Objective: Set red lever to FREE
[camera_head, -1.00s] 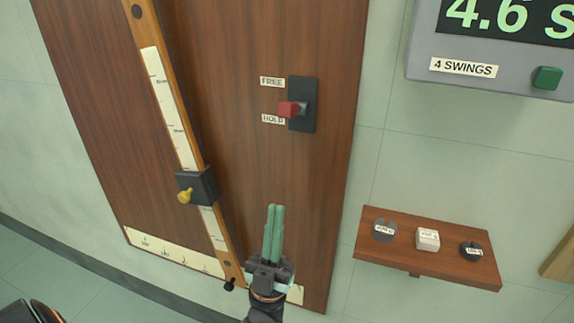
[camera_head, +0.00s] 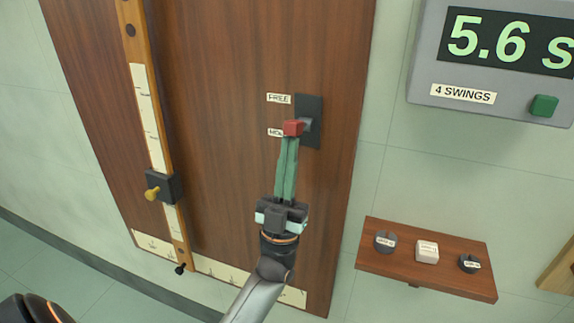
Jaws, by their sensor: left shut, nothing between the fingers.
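The red lever (camera_head: 292,128) sticks out from a dark plate (camera_head: 311,108) on the wooden board. Its red end stands beside the HOLD label (camera_head: 275,132), below the FREE label (camera_head: 278,98). My left gripper (camera_head: 289,142) is shut and empty, with its green fingers pointing up. Its fingertips are right below the red lever's end in the picture and partly overlap it; I cannot tell whether they touch. My right gripper is not in view.
A pendulum rod (camera_head: 150,90) with a dark block and yellow knob (camera_head: 153,194) hangs at the left of the board. A grey timer box (camera_head: 490,98) is at upper right. A small shelf (camera_head: 400,264) with weights juts out at lower right.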

